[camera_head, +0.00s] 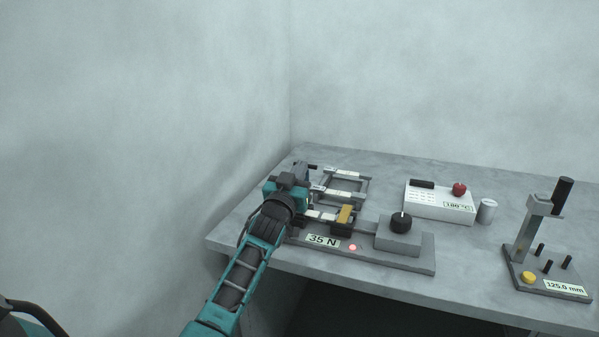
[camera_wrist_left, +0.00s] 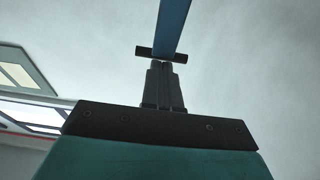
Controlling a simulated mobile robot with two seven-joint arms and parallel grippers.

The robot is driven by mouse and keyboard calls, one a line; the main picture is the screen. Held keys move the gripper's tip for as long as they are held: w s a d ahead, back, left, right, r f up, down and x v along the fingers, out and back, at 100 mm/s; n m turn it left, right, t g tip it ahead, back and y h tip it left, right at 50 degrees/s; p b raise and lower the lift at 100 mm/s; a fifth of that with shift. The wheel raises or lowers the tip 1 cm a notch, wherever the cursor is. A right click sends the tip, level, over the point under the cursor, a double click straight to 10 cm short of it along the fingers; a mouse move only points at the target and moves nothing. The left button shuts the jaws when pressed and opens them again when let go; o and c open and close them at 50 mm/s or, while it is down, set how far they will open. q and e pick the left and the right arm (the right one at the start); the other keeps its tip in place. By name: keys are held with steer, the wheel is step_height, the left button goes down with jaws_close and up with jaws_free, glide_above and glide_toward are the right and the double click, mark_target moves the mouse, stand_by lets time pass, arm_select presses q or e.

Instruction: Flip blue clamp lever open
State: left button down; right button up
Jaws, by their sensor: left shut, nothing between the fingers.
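The blue clamp lever (camera_wrist_left: 172,28) shows in the left wrist view as a flat blue bar coming down from the top edge. A dark crossbar (camera_wrist_left: 144,51) lies across its lower end. My left gripper (camera_wrist_left: 161,64) is shut and empty, with its fingertips right at the crossbar; I cannot tell whether they touch. In the head view, my left gripper (camera_head: 288,181) is over the left end of the 35 N fixture (camera_head: 400,260) and hides that end. I cannot make out the lever there. My right gripper is not in view.
Grey frames (camera_head: 345,186) lie behind the fixture on the grey table (camera_head: 285,262). A white box (camera_head: 425,203) with a red knob, a metal cylinder (camera_head: 487,211) and a 125.0 mm press stand (camera_head: 525,245) are to the right. Walls stand behind and left.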

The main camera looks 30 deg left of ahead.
arm_select(q)
steer(key=g+p, duration=0.1)
steer(key=p, duration=0.1)
steer(key=w+g+p, duration=0.1)
steer(key=p, duration=0.2)
steer(key=w+p, duration=0.1)
steer(key=p, duration=0.1)
steer(key=shift+w+a+r+g+h, duration=0.15)
steer(key=shift+a+r+g+h, duration=0.15)
steer(key=shift+g, duration=0.1)
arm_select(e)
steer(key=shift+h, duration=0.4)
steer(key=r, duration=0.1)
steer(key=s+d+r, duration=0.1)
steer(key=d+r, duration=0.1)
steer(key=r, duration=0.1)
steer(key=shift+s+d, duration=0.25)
arm_select(q)
steer(key=shift+p, duration=0.3)
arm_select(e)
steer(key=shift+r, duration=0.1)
